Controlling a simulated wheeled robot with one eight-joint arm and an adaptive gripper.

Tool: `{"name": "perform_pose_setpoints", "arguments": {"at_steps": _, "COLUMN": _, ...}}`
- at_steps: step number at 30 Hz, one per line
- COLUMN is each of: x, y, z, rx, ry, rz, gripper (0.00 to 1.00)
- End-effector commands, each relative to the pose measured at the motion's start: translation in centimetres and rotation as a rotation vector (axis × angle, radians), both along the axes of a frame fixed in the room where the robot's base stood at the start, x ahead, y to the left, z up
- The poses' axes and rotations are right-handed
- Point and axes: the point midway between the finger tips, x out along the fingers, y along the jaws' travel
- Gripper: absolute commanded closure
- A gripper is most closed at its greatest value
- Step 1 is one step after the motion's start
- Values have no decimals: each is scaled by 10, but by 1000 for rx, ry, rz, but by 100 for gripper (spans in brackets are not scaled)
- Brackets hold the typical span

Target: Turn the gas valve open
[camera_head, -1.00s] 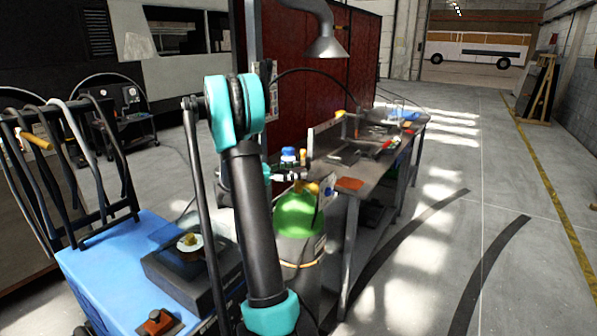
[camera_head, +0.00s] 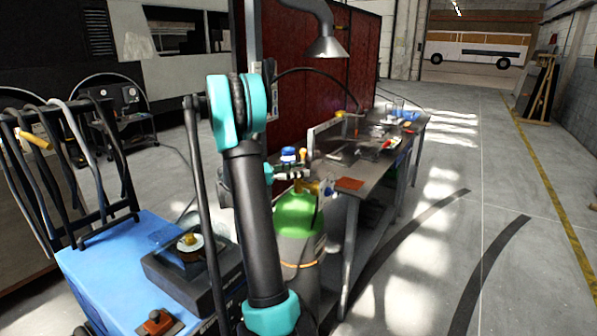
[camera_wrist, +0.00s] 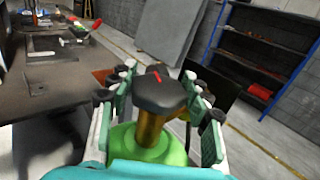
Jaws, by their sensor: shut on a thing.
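The gas valve's black knob (camera_wrist: 158,93) with a red mark sits on a brass stem (camera_wrist: 151,127) above the green cylinder (camera_wrist: 124,143) in the wrist view. My gripper (camera_wrist: 158,75) has its fingers on both sides of the knob and is shut on it. In the head view the green-topped gas cylinder (camera_head: 295,211) stands upright beside the workbench, with brass fittings (camera_head: 318,187) at its top. My arm hides part of the cylinder, and the grip on the knob is hard to make out there.
The workbench (camera_head: 351,199) with tools and an orange-red plate stands right of the cylinder. A blue cart (camera_head: 100,262) is at the left. A red panel (camera_head: 310,85) stands behind. The floor at the right is open. The wrist view shows a blue-framed shelf (camera_wrist: 262,50).

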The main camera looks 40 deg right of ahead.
Motion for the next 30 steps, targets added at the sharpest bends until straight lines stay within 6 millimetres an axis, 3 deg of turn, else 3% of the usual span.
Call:
{"name": "perform_pose_setpoints", "arguments": {"at_steps": 11, "x": -1, "y": 1, "z": 0, "rx": 0, "ry": 0, "rz": 171, "gripper": 80}}
{"name": "perform_pose_setpoints", "arguments": {"at_steps": 30, "x": -4, "y": -1, "z": 0, "rx": 0, "ry": 0, "rz": 762, "gripper": 80}}
